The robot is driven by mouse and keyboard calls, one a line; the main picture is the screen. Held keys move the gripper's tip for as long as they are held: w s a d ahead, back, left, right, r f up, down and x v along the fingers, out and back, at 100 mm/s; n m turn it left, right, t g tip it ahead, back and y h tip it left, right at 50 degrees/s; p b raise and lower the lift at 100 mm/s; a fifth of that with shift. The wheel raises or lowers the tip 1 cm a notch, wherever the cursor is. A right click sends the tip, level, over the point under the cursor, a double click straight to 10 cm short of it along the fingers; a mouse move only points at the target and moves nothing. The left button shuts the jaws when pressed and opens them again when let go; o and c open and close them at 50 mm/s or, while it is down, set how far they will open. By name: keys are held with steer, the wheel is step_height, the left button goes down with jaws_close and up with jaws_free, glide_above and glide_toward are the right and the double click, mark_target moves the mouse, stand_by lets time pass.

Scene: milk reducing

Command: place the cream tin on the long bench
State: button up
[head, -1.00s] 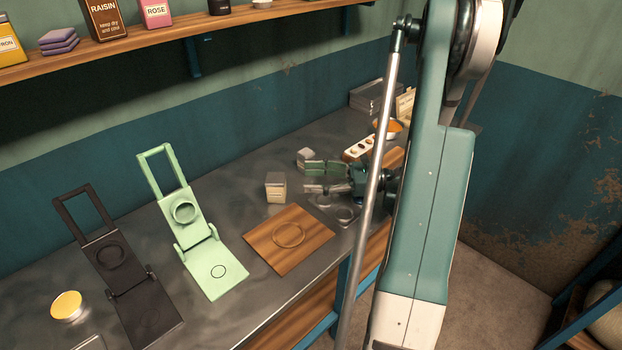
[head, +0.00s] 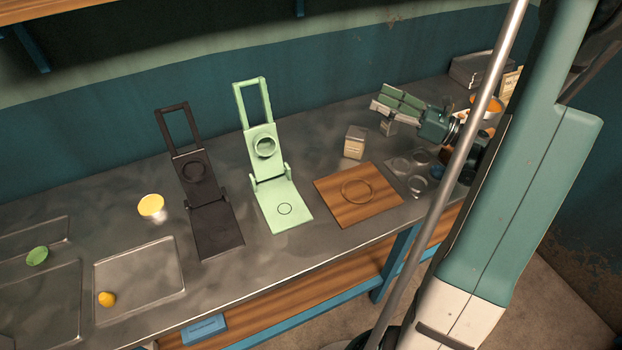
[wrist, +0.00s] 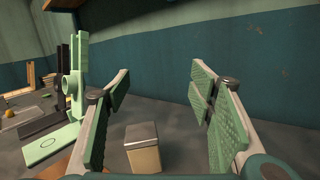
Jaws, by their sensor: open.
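A small upright box-shaped tin with a grey lid and a cream side (head: 355,142) stands on the long metal bench (head: 120,215), behind the wooden board. It looks like the cream tin, and its label is too small to read. My gripper (head: 379,98) is open and empty, above the bench to the right of the tin, pointing left. The tin also shows in the wrist view (wrist: 143,150), low between the spread fingers and apart from them.
A wooden board (head: 335,190) with a ring lies in front of the tin. Left of it stand a green press (head: 285,208) and a black press (head: 215,230). A yellow-topped cup (head: 151,207) and shallow trays (head: 140,275) are further left.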

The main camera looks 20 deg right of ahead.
steer(key=w+a+r+m+t+h, duration=0.1)
steer(key=w+r+m+t+h, duration=0.15)
steer(key=r+m+h, duration=0.45)
steer(key=w+a+r+m+t+h, duration=0.2)
steer(key=w+r+m+h, duration=0.15)
steer(key=r+m, duration=0.55)
steer(key=w+a+r+m+t+h, duration=0.1)
steer(key=w+r+m+t+h, duration=0.2)
steer(key=r+m, duration=0.55)
steer(key=s+a+f+m+g+y, duration=0.1)
steer(key=s+a+f+m+g, duration=0.7)
steer(key=s+a+f, duration=0.4)
steer(key=s+a+f+m+g+y, duration=0.1)
steer(key=s+a+f+m+g, duration=0.7)
steer(key=s+a+f, duration=0.4)
steer(key=s+a+m, duration=0.1)
steer(key=s+a, duration=0.4)
steer(key=a, duration=0.1)
steer(key=shift+a, duration=0.25)
